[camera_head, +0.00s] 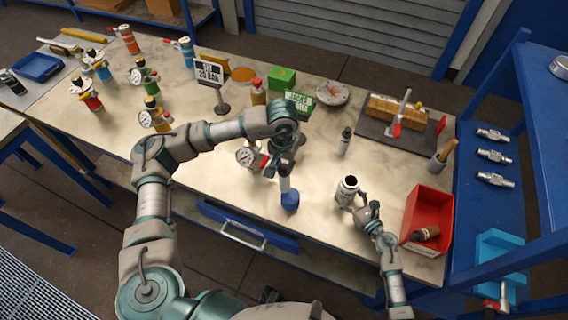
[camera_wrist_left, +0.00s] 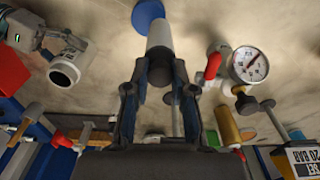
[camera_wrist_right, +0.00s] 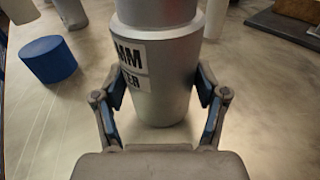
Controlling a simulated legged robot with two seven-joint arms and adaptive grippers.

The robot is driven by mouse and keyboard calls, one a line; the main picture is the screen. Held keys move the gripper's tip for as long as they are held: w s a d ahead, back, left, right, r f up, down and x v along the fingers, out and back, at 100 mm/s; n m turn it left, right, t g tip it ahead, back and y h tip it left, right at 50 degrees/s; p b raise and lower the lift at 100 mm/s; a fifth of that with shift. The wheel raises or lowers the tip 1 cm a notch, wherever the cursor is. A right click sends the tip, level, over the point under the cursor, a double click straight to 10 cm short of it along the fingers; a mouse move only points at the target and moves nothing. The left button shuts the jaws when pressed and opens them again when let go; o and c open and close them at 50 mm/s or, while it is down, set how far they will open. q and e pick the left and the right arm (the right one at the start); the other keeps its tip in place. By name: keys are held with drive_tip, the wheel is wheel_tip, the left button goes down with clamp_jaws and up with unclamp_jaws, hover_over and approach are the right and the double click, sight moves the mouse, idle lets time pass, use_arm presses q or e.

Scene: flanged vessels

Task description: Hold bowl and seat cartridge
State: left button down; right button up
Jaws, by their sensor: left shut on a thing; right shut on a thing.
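The bowl (camera_head: 347,190) is a silver open-topped vessel standing near the front right of the bench. My right gripper (camera_head: 362,208) is shut around its lower body. In the right wrist view the bowl (camera_wrist_right: 158,70) carries a partly hidden black-and-white label between the fingers. The white cartridge (camera_head: 285,184) hangs below my left gripper (camera_head: 283,163), which is shut on it, left of the bowl. The left wrist view shows the cartridge (camera_wrist_left: 160,36) between the fingertips. A blue round block (camera_head: 290,201) stands near its lower end; in the right wrist view the block (camera_wrist_right: 47,60) looks apart from it.
A red bin (camera_head: 428,205) with a brown piece stands right of the bowl. A pressure gauge (camera_head: 245,156) is close left of my left gripper, and a green sign (camera_head: 299,103) is behind it. A slim silver bottle (camera_head: 345,141) stands behind the bowl. Bench between cartridge and bowl is clear.

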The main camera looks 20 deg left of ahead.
use_arm(q)
drive_tip(key=shift+w+d, duration=0.1)
use_arm(e)
drive_tip(key=shift+f, duration=0.1)
use_arm(q)
drive_tip(key=w+d+r+m, duration=0.1)
drive_tip(key=w+d+r, duration=0.5)
drive_tip(key=d, duration=0.4)
drive_tip(key=w+d+r+m, duration=0.2)
drive_tip(key=w+d+r, duration=0.1)
drive_tip(key=d+r, duration=0.55)
use_arm(e)
drive_tip(key=shift+d, duration=0.2)
drive_tip(key=shift+a, duration=0.1)
use_arm(q)
wheel_tip(320, 180, down, 19)
drive_tip(key=d, duration=0.1)
drive_tip(key=shift+r, duration=0.2)
use_arm(e)
drive_tip(key=shift+f, duration=0.1)
use_arm(q)
drive_tip(key=c, duration=0.9)
unclamp_jaws()
